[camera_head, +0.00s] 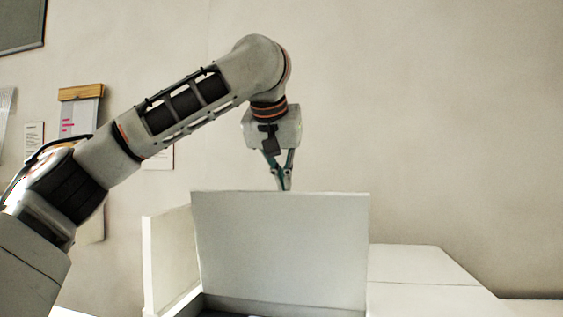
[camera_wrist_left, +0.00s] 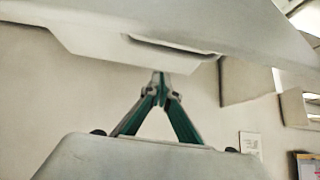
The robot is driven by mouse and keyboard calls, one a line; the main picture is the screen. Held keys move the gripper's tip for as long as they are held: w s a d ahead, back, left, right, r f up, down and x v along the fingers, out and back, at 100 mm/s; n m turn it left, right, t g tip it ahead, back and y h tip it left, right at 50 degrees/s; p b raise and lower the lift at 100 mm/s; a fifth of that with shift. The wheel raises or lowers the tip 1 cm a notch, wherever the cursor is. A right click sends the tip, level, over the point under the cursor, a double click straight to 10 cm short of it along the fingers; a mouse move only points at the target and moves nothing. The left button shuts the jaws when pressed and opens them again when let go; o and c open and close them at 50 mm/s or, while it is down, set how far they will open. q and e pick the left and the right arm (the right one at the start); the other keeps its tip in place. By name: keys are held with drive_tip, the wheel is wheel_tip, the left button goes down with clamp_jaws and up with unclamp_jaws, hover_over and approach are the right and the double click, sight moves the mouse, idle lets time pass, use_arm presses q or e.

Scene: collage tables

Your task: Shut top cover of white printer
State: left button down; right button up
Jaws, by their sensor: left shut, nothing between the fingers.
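The white printer (camera_head: 420,264) is low in the head view. Its top cover (camera_head: 280,250) stands raised, close to upright, with its broad face toward me. My left gripper (camera_head: 285,186) points down at the cover's top edge, with its fingers together and nothing between them. The fingertips show just above that edge; I cannot tell whether they touch it. In the left wrist view the gripper (camera_wrist_left: 160,78) reaches toward a white panel (camera_wrist_left: 190,28) with a slot-like recess, apparently the cover. My right gripper is not in view.
A white upright panel (camera_head: 168,258) stands to the left of the cover. The wall (camera_head: 450,110) behind is bare on the right. A clipboard with a wooden top (camera_head: 82,93) and papers hang on it at the left. The air in front of the cover is free.

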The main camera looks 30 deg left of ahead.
use_arm(q)
drive_tip(key=s, duration=0.2)
drive_tip(key=s+f, duration=0.1)
drive_tip(key=shift+s+d, duration=0.1)
drive_tip(key=shift+d, duration=0.3)
drive_tip(key=shift+r, duration=0.1)
